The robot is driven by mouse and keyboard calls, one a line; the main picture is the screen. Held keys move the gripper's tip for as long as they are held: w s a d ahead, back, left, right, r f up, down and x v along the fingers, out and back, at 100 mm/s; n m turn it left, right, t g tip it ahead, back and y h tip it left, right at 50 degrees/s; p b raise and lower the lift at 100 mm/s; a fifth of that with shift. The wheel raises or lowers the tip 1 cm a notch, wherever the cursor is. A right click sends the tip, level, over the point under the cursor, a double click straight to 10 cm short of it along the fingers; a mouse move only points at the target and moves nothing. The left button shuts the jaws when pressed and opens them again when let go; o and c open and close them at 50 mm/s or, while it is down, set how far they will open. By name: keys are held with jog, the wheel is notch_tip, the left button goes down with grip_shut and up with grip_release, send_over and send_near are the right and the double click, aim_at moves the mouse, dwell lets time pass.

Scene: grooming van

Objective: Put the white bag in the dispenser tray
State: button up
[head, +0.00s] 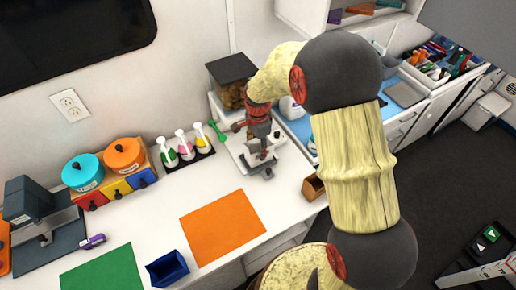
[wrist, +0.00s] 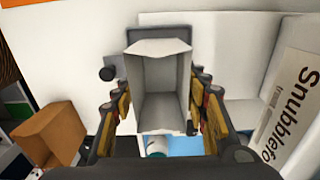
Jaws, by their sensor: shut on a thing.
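My gripper (wrist: 160,112) has its fingers on both sides of the white bag (wrist: 164,100), an open-topped, box-like white bag with a grey inside. The fingers are shut on its sides. In the head view my gripper (head: 262,152) is low over the white counter, in front of the dispenser (head: 231,92), a clear bin of brown pieces with a dark lid. A pale base (head: 236,140) shows around and below the gripper; I cannot tell whether this is the tray. The bag is mostly hidden there by the gripper, and whether it touches anything below is unclear.
A small brown box (head: 313,187) stands right of the gripper; it also shows in the wrist view (wrist: 50,134). Bottles in a dark rack (head: 186,152) stand to the left. An orange mat (head: 222,228) and a blue bin (head: 167,269) lie nearer. A lettered white package (wrist: 290,110) is at right.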

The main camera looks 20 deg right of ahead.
jog(key=shift+f, duration=0.15)
jog(key=o, duration=1.3)
jog(key=shift+c, duration=0.2)
notch_tip(320, 180, up, 13)
jog(key=p, duration=0.2)
jog(key=s+r+n+t, duration=0.2)
jog(key=s+r+n, duration=0.5)
jog(key=s+r, duration=0.4)
jog(key=s+r+n+t, duration=0.3)
jog(key=s+r+n, duration=0.2)
jog(key=s, duration=0.9)
jog(key=n, duration=0.3)
jog(key=shift+s+n+t, duration=0.25)
jog(key=shift+n+t, duration=0.05)
jog(key=shift+n, duration=0.1)
